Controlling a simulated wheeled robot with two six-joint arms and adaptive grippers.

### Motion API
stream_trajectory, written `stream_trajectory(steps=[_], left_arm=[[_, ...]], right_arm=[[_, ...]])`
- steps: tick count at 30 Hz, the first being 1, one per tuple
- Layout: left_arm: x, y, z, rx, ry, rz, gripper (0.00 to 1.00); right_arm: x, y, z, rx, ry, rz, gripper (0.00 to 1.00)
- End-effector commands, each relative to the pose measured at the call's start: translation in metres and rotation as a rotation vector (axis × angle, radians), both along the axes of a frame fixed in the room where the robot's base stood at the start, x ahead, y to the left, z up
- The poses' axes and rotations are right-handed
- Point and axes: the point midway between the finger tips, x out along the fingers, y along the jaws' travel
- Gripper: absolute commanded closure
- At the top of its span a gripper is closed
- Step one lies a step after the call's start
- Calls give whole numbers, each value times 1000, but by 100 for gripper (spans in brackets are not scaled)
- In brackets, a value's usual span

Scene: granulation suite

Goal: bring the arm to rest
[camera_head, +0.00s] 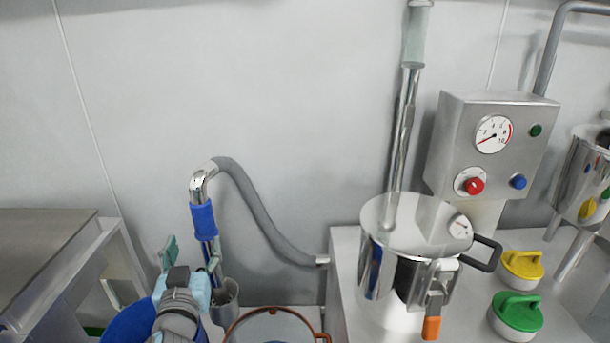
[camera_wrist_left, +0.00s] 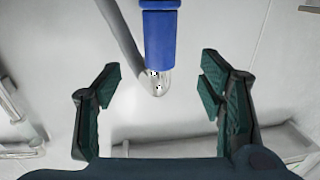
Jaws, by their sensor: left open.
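My left gripper (camera_head: 190,254) comes up from the bottom left in the head view, next to a metal wand with a blue sleeve (camera_head: 203,219). The wand stands in a grey holder (camera_head: 226,302), and a grey hose (camera_head: 252,200) runs from its bent top to the bench. In the left wrist view the jaws (camera_wrist_left: 158,82) are spread wide. The blue sleeve (camera_wrist_left: 161,38) and the wand's shiny bend (camera_wrist_left: 154,80) show in the gap between the fingers, with no finger seen touching them. My right gripper is in neither view.
A lidded steel pot (camera_head: 378,268) stands right of centre, with an orange-tipped latch (camera_head: 432,327). A control box with a gauge (camera_head: 493,134) is behind it. Yellow (camera_head: 522,267) and green (camera_head: 516,314) handled lids lie at right. An orange-rimmed vessel (camera_head: 231,329) is at the bottom. A grey table (camera_head: 45,245) is at left.

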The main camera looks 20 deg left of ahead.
Motion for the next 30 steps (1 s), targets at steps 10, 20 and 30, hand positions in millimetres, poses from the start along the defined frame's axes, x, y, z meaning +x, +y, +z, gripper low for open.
stream_trajectory(steps=[10,20,30], left_arm=[[-76,-33,-144,-79,558,-41,37],[-231,-120,-256,-162,1226,-363,37],[-247,-108,-387,-202,1348,-365,37]], right_arm=[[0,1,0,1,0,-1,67],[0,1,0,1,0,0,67],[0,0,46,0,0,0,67]])
